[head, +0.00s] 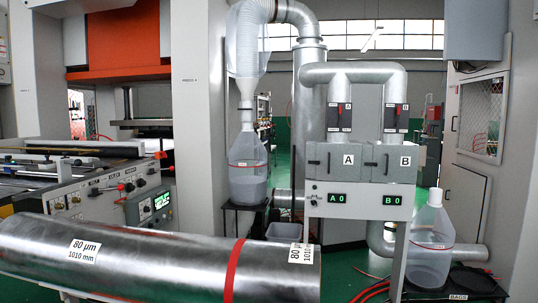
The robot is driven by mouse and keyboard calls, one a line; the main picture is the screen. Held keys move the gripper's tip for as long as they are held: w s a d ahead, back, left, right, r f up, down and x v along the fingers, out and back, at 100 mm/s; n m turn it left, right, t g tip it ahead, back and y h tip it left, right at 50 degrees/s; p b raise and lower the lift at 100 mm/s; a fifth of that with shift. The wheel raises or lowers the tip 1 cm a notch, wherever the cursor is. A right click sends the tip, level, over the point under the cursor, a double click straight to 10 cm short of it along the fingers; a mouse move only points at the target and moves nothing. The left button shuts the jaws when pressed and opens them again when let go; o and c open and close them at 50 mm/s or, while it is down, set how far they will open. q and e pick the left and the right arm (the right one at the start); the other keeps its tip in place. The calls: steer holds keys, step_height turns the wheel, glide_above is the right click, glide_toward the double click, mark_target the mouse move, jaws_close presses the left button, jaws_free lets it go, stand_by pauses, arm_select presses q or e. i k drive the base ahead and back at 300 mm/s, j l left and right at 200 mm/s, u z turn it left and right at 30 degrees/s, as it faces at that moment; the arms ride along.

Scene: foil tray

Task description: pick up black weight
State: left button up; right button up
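No object is plainly recognisable as the black weight. A flat, dark, round shape (470,279) lies on the low black stand at the lower right, beside a clear jug (430,248). I cannot tell whether it is the weight. Neither of my grippers shows in the head view.
A large foil roll (150,258) with a red band lies across the lower left. A white-fronted unit (358,200) marked A and B stands right of centre on legs. Another jug (248,172) sits on a black stand.

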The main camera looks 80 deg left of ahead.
mark_target(48, 161)
steer(key=i+l+z, duration=0.15)
steer(key=i, duration=0.35)
steer(key=i+l+z, duration=0.15)
steer(key=i, duration=0.35)
steer(key=i+u, duration=0.4)
steer(key=i+l+u, duration=0.1)
steer(key=i+u, duration=0.65)
steer(key=i+j+u, duration=0.1)
steer(key=u, duration=0.25)
steer(key=i+l+u, duration=0.1)
steer(key=i+u, duration=0.55)
steer(key=i, duration=0.15)
steer(key=i+u, duration=0.7)
steer(key=i, duration=0.3)
steer(key=i+l+u, duration=0.25)
steer(key=i, duration=0.3)
steer(key=i+j+u, duration=0.15)
steer(key=i+u, duration=0.75)
steer(key=i+j+u, duration=0.1)
steer(key=i+u, duration=0.65)
steer(key=u, duration=0.15)
steer(key=i+u, duration=0.4)
steer(key=i, duration=0.7)
